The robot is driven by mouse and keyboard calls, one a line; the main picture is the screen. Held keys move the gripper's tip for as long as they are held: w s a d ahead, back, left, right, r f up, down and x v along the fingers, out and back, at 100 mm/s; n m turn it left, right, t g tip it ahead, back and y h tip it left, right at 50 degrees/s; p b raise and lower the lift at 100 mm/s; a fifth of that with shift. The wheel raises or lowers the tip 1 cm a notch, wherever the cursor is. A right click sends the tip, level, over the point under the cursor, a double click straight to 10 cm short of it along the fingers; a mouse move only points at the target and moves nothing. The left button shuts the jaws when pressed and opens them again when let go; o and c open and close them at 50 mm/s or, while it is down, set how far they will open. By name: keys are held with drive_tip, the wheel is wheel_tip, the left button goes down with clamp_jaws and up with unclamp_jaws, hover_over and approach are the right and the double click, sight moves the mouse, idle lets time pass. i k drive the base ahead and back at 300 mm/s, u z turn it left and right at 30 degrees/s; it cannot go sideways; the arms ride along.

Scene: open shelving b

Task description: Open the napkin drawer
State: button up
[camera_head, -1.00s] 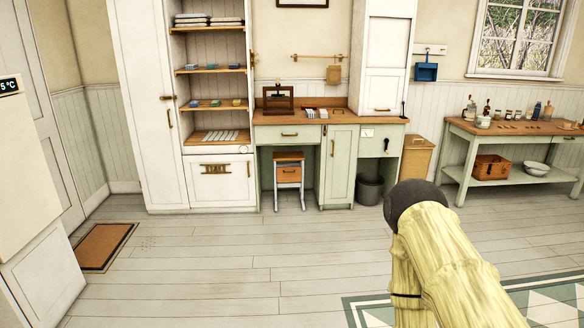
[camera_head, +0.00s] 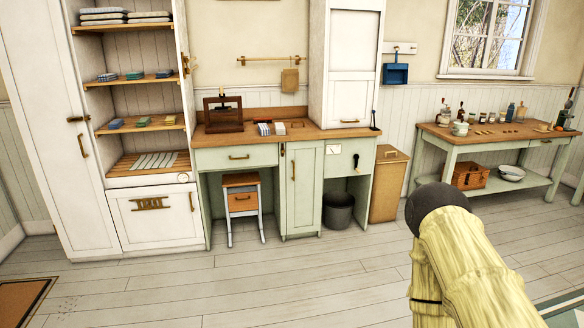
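A pale green drawer (camera_head: 236,157) with a brass handle sits shut under the left part of the wooden counter. A smaller green front (camera_head: 347,155) with a white label and a dark handle sits at the counter's right. The white front (camera_head: 155,218) below the open shelves also has brass fittings and is shut. I cannot tell which is the napkin drawer. My arm, yellow with a dark rounded part, rises at the lower right, well in front of the furniture. My gripper's fingers do not show.
A stool (camera_head: 241,207) stands in the knee space under the counter. A dark bin (camera_head: 338,211) and a wooden box (camera_head: 386,184) stand to the right. A green side table (camera_head: 497,140) is farther right. The plank floor (camera_head: 260,285) ahead is clear.

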sight(257, 155)
drive_tip(key=u, duration=0.1)
drive_tip(key=i, duration=1.6)
drive_tip(key=u, duration=0.55)
drive_tip(key=i, duration=1.6)
drive_tip(key=u, duration=0.35)
